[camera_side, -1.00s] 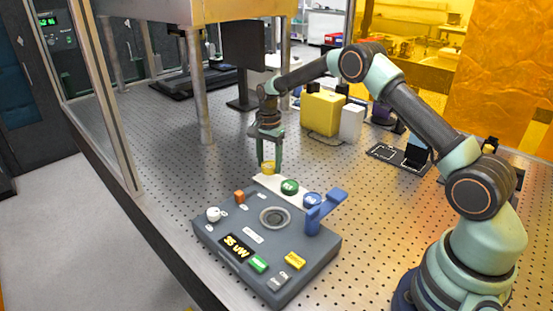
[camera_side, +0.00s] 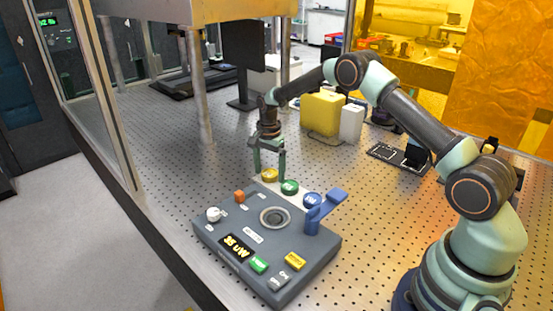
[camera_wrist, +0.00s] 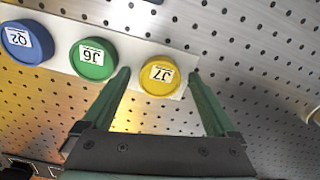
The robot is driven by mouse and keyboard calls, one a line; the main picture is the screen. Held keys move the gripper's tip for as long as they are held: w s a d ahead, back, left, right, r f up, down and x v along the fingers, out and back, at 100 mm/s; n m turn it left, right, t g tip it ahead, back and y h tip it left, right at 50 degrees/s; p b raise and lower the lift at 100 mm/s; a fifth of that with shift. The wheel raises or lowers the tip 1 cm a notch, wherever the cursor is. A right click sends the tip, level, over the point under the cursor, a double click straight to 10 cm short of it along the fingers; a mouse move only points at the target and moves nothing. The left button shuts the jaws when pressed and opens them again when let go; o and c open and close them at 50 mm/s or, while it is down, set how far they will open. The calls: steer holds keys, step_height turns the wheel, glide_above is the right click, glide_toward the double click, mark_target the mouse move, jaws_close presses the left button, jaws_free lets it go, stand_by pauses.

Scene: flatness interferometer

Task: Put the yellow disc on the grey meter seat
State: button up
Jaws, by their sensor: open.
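The yellow disc (camera_side: 270,174), marked J7, lies on the white strip behind the meter box, at the left end of a row. In the wrist view the yellow disc (camera_wrist: 160,76) sits between my fingertips, with a gap on each side. My gripper (camera_side: 270,172) is open and points down over the disc; it also shows in the wrist view (camera_wrist: 160,74). It holds nothing. The grey meter seat (camera_side: 274,217) is a round ringed recess on top of the dark meter box, in front of the disc. The seat is empty.
A green disc (camera_side: 289,187) and a blue disc (camera_side: 312,200) lie in the same row. A blue upright part with an arm (camera_side: 314,220) stands at the seat's right.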

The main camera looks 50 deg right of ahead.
step_height(320, 180, up, 11)
step_height(320, 180, up, 10)
steer(key=n+t, duration=0.1)
steer(key=n, duration=0.3)
glide_above(270, 173)
steer(key=s+a, duration=0.3)
steer(key=s, duration=0.1)
steer(key=s+a+r+n+t, duration=0.2)
steer(key=s+n, duration=0.3)
steer(key=s, duration=0.5)
steer(key=s+a+r+n+t, duration=0.2)
steer(key=s+n, duration=0.4)
steer(key=s, duration=0.4)
steer(key=shift+a, duration=0.6)
steer(key=shift+o, duration=0.5)
steer(key=shift+s+a+f+n+t, duration=0.1)
steer(key=shift+s+f+n+t, duration=0.25)
steer(key=shift+s, duration=0.3)
